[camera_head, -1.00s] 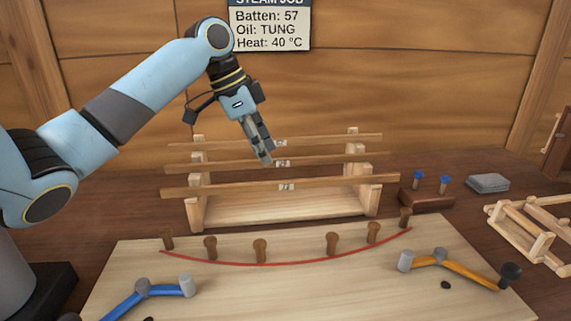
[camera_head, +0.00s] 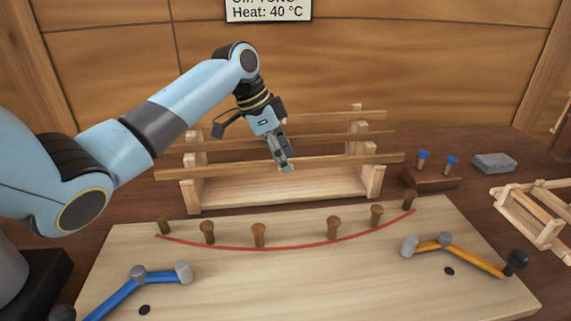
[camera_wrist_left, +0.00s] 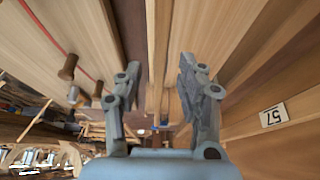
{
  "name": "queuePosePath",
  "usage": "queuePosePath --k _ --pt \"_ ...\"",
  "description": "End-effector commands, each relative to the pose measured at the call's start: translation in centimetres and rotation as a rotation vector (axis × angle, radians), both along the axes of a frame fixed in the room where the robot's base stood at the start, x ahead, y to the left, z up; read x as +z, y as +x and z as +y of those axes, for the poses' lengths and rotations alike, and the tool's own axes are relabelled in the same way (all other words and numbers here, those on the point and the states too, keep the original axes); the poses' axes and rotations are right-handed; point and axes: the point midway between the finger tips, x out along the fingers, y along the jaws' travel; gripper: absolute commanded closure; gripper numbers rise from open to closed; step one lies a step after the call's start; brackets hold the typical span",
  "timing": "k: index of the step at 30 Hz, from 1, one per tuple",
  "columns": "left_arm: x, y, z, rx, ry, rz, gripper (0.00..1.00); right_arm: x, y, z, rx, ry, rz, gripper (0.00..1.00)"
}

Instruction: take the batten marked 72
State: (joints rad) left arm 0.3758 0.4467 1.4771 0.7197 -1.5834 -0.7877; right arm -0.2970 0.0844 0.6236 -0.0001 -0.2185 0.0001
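A wooden rack (camera_head: 375,181) bears three long battens, one behind another: a front batten (camera_head: 345,162), a middle batten (camera_head: 310,138) and a back batten (camera_head: 310,121). My left gripper (camera_head: 286,166) points down at the middle of the front batten and covers its tag area. In the left wrist view my left gripper (camera_wrist_left: 158,82) is open, with a narrow wooden strip (camera_wrist_left: 158,50) showing between its fingers. A tag reading 57 (camera_wrist_left: 273,115) shows on wood to the right there. I cannot read 72 on any batten. My right gripper is not in view.
A pale board (camera_head: 200,295) with several brown pegs (camera_head: 259,235) along a red curve lies in front of the rack. Blue (camera_head: 125,297) and orange (camera_head: 465,263) jointed arms rest on it. A block with blue-topped pins (camera_head: 430,180) and a grey stack (camera_head: 494,163) stand right.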

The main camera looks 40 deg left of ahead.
Motion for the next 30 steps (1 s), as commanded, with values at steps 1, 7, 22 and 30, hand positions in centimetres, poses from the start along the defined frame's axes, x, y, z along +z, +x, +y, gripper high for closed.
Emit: queuePosePath --k 1,7,22,30 --pt "-0.38 0.09 -0.15 0.000 -0.001 0.001 0.62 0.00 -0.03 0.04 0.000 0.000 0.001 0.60" --pt "-0.71 0.18 -0.19 -0.001 0.001 0.000 0.62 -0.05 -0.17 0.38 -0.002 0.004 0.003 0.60" --pt "-0.67 0.16 -0.18 -0.001 0.001 0.000 1.00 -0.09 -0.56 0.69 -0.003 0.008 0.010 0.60" --pt "-0.57 0.19 -0.17 -0.001 0.001 -0.001 1.00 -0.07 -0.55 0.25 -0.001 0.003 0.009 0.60"
